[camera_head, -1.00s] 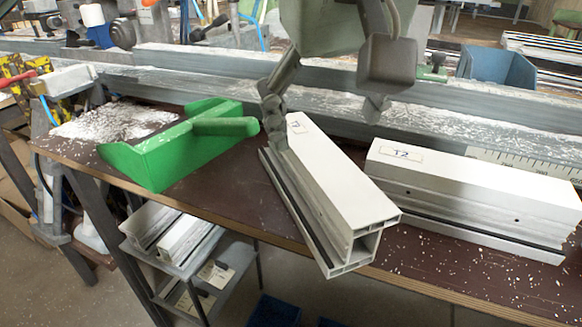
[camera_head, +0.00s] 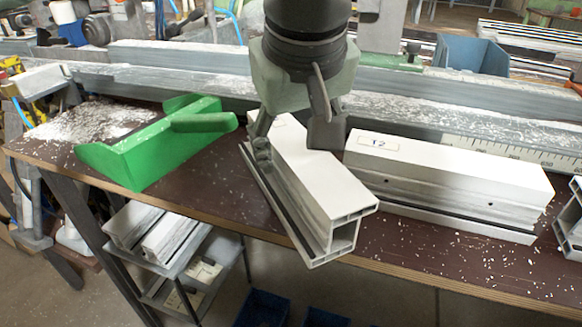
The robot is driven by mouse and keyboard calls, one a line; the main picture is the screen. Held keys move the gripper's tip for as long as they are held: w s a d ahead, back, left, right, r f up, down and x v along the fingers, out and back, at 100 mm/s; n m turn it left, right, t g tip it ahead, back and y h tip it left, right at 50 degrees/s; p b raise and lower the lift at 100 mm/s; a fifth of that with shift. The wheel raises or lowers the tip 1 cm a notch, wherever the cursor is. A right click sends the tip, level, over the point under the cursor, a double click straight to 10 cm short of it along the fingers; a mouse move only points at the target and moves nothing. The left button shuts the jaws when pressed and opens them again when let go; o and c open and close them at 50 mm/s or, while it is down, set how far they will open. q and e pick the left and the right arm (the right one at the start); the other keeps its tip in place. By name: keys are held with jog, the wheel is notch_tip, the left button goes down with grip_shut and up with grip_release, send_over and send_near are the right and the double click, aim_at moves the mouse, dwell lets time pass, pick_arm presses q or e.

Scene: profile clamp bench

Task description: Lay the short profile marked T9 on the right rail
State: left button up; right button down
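A short white profile (camera_head: 312,175) lies at a slant on the brown bench, its hollow end facing the front edge. Its label is covered by my gripper, so I cannot read the mark. My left gripper (camera_head: 296,140) comes down from above over its rear part, one finger along each side. I cannot tell whether the fingers press on it. A second white profile marked T2 (camera_head: 450,170) lies to the right, apart from it. My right gripper is out of view. I cannot tell which part is the right rail.
A green dustpan-like tool (camera_head: 160,150) lies on the left of the bench (camera_head: 205,192) near white shavings (camera_head: 85,122). Long grey rails (camera_head: 400,110) run along the back. Another white piece (camera_head: 572,222) shows at the right edge. A blue bin (camera_head: 472,52) stands behind.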

pick_arm(q)
jog(key=c, duration=1.1)
